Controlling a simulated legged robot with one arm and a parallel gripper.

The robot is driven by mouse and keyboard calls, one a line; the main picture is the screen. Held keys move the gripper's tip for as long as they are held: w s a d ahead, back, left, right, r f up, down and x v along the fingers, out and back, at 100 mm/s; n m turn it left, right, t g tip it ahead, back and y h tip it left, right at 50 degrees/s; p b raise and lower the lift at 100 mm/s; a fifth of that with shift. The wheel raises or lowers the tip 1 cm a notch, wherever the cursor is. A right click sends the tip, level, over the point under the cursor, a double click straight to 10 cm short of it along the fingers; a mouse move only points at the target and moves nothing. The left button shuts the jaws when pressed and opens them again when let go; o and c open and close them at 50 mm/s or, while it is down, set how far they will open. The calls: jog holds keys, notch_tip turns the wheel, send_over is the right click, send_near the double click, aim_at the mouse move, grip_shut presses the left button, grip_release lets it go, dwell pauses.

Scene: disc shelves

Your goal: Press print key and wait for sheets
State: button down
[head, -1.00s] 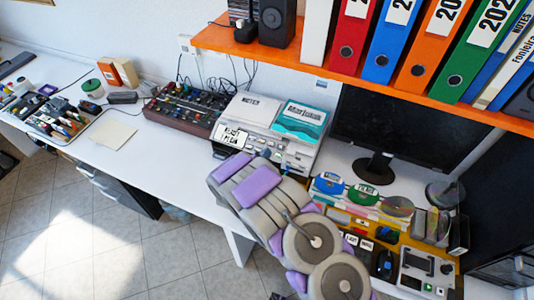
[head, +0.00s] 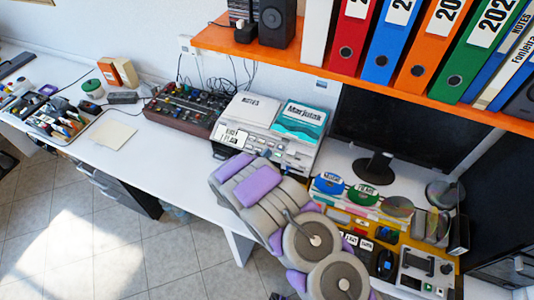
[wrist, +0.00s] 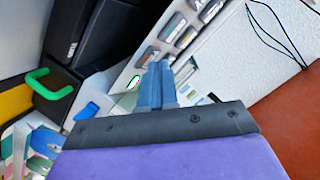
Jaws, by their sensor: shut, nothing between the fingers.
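The printer is a pale grey box (head: 300,150) on the white desk, below the orange shelf. A white panel with black text (head: 232,137) is on its front left, too small to read surely. In the wrist view the printer's light front (wrist: 196,68) shows keys and grey slots, with a green-outlined key (wrist: 133,82) just left of the fingertips. My gripper (wrist: 158,66) is shut and empty, its blue-grey fingers pointing at this front. I cannot tell whether the tips touch a key. In the head view my arm hides the gripper and the printer's lower front.
A notes box and a teal-and-white box (head: 300,121) lie on the printer. A brown mixer (head: 182,108) stands to its left, a black monitor (head: 400,125) to its right. The orange shelf (head: 380,85) hangs above. Small devices crowd the right; the left-middle desk has free room.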

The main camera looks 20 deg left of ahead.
jog(key=shift+s+r+p, duration=0.35)
jog(key=shift+r+p, duration=0.15)
jog(key=shift+r, duration=0.15)
